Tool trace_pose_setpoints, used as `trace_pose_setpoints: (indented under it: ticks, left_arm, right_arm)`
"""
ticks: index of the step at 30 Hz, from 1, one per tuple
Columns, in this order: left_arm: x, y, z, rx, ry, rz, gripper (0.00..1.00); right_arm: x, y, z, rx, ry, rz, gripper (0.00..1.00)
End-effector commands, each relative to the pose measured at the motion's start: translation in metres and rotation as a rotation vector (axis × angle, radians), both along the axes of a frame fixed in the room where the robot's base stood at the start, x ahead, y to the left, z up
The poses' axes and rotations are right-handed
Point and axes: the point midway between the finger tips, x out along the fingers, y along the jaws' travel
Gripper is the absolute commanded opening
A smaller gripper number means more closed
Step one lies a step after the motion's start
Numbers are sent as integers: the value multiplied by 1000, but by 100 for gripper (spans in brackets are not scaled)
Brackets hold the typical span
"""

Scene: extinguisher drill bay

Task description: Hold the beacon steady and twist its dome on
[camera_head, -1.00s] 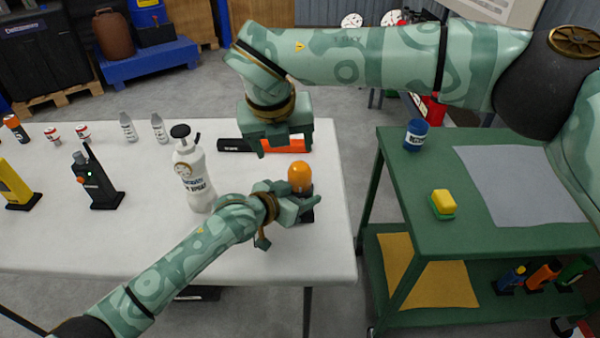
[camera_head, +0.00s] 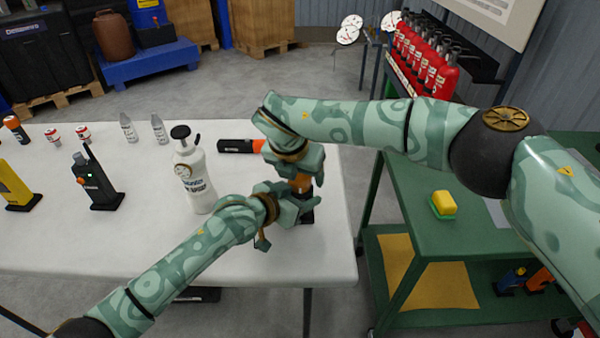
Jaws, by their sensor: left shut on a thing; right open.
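The beacon's dark base (camera_head: 308,217) stands upright near the right end of the white table. Its orange dome (camera_head: 301,183) is on top; I cannot tell how firmly it sits. My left gripper (camera_head: 299,207) comes in from the left, low down, and is shut on the beacon's body. My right gripper (camera_head: 302,172) is directly above, pointing down, with its open fingers on either side of the dome. The fingers hide much of the dome, and I cannot see whether they touch it.
A white spray bottle (camera_head: 194,178) stands left of the beacon. A black-and-orange flashlight (camera_head: 238,146) lies behind. A black radio (camera_head: 94,184) is farther left. The green cart (camera_head: 425,235) with a yellow sponge (camera_head: 443,203) stands right. The white table's (camera_head: 240,262) front is clear.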

Motion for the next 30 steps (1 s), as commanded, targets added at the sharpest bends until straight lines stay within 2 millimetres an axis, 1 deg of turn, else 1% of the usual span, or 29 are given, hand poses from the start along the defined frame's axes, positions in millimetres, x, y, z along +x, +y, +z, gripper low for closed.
trace_pose_setpoints:
  ticks: [3, 9, 10, 11, 12, 14, 15, 19, 25, 27, 30]
  left_arm:
    - [0, 0, 0, -1, 1, 0, 20]
    - [0, 0, 0, -1, 1, 0, 20]
    - [0, 0, 0, -1, 1, 0, 20]
    - [0, 0, 0, -1, 1, 0, 20]
    - [0, 0, 0, -1, 1, 0, 20]
    - [0, 0, 0, -1, 1, 0, 20]
    - [0, 0, 0, -1, 1, 0, 20]
    - [0, 0, 0, -1, 1, 0, 20]
    - [0, 0, 0, -1, 1, 0, 20]
    - [0, 0, 0, 0, 1, 1, 20]
    - [0, 1, 0, 0, 1, 1, 20]
  right_arm:
    - [2, -1, -4, 0, 0, 1, 69]
    - [2, -1, -4, -1, -1, 1, 69]
    - [2, -1, -4, -1, -1, 1, 64]
    - [2, -1, -4, -1, -1, 1, 55]
    - [2, -1, -4, -1, -1, 1, 44]
    - [2, -1, -4, -1, -1, 1, 27]
    - [2, -1, -4, -1, -1, 1, 24]
    - [2, -1, -4, 0, 0, 30, 24]
    - [2, -2, -4, 1, 1, 323, 24]
    - [2, -2, -4, 0, 0, 380, 24]
    - [2, -1, -4, -1, 0, 402, 24]
